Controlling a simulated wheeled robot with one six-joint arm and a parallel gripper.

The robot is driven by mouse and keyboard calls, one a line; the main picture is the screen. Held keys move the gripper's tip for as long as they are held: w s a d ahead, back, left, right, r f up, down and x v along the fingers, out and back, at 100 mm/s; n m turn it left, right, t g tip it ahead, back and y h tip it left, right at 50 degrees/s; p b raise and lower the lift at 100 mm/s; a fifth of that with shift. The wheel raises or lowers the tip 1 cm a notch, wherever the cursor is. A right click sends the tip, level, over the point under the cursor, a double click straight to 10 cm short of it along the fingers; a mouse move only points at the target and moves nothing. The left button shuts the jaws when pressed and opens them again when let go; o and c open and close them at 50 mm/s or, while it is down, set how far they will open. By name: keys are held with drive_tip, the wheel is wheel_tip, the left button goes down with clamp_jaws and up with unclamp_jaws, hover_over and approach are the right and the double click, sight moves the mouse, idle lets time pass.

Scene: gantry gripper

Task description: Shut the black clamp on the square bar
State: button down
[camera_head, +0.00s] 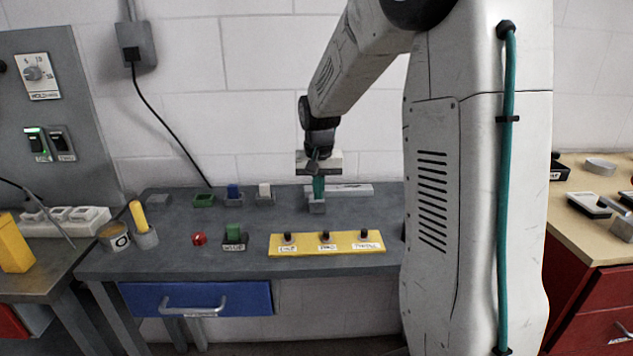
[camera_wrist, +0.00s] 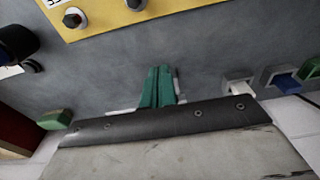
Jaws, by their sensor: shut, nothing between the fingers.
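My gripper (camera_head: 318,196) is over the back of the grey bench, with its green fingers pointing down. In the wrist view the two green fingers (camera_wrist: 160,75) are together with nothing between them. A small grey block (camera_head: 317,207) shows at the fingertips in the head view; I cannot tell whether they touch it. A black rounded object (camera_wrist: 16,42) beside a white label is cut off at the left edge of the wrist view. I cannot tell whether it is the black clamp. No square bar can be made out for certain.
A yellow panel (camera_head: 262,246) with three black knobs lies at the bench front. A red button (camera_head: 199,239) and a green switch (camera_head: 234,230) are left of it. Blue (camera_head: 233,190) and white (camera_head: 265,189) blocks in grey holders stand at the back. My column hides the bench's right end.

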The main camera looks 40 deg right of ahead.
drive_tip(key=shift+w+d+r, duration=0.1)
drive_tip(key=shift+w+d, duration=0.5)
drive_tip(key=shift+w, duration=0.3)
drive_tip(key=shift+w+d+r, duration=0.1)
drive_tip(key=shift+w+d, duration=0.5)
drive_tip(key=shift+w, duration=0.25)
drive_tip(key=shift+w+d+r, duration=0.1)
drive_tip(key=shift+w+d, duration=0.5)
drive_tip(key=shift+w, duration=0.3)
drive_tip(key=shift+s+a+r, duration=0.25)
drive_tip(key=shift+s+r, duration=0.1)
drive_tip(key=shift+r, duration=0.15)
drive_tip(key=shift+s+a+r, duration=0.2)
drive_tip(key=shift+s+r, duration=0.1)
drive_tip(key=shift+r, duration=0.15)
drive_tip(key=shift+s+a+r, duration=0.1)
drive_tip(key=shift+s+r, duration=0.05)
drive_tip(key=shift+r, duration=1.6)
drive_tip(key=shift+s+a+r, duration=0.1)
drive_tip(key=shift+s+r, duration=0.05)
drive_tip(key=shift+r, duration=1.6)
